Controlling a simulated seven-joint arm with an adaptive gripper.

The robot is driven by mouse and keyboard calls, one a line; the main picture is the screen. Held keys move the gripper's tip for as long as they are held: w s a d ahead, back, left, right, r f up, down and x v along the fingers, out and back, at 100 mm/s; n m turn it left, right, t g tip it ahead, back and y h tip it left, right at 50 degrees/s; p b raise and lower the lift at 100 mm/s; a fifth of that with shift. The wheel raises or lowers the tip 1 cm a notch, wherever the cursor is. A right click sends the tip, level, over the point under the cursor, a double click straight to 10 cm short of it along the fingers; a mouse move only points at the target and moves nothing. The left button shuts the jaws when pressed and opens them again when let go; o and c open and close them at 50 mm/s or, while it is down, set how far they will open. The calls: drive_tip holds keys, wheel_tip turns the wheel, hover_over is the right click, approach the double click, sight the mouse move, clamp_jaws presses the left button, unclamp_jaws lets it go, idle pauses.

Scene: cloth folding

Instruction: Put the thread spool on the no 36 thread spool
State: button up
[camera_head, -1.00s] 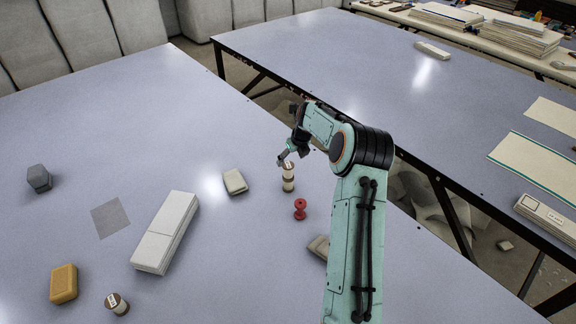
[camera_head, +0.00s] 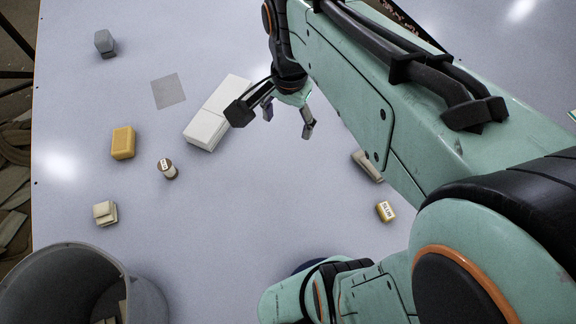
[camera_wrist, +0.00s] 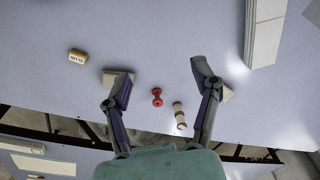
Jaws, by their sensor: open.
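My gripper (camera_head: 287,120) is open and empty above the table, beside the long white block in the head view. In the wrist view its two fingers (camera_wrist: 165,82) are spread wide. Beyond them stands a tan column (camera_wrist: 179,115) with brown bands, which looks like two thread spools stacked end to end. It is apart from both fingers. A red spool (camera_wrist: 157,97) stands beside it. Both are hidden in the head view now. Another white spool (camera_head: 168,169) with brown ends and a label on top stands alone left of my gripper. Its number is too small to read surely.
Around the table (camera_head: 250,215) lie the long white block (camera_head: 210,125), a yellow block (camera_head: 123,142), a grey weight (camera_head: 104,42), a grey square (camera_head: 168,91) and a small labelled yellow block (camera_head: 385,211). A grey bin (camera_head: 148,292) is at lower left.

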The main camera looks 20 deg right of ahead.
drive_tip(key=s+a+f+n, duration=0.1)
drive_tip(key=s+a+n, duration=0.1)
drive_tip(key=s+n, duration=0.4)
drive_tip(key=s+a+f+n+g+y, duration=0.1)
drive_tip(key=s+a+n, duration=0.2)
drive_tip(key=s+n, duration=0.2)
drive_tip(key=shift+s+a+n, duration=0.25)
drive_tip(key=shift+s+n, duration=0.15)
drive_tip(key=shift+s, duration=0.75)
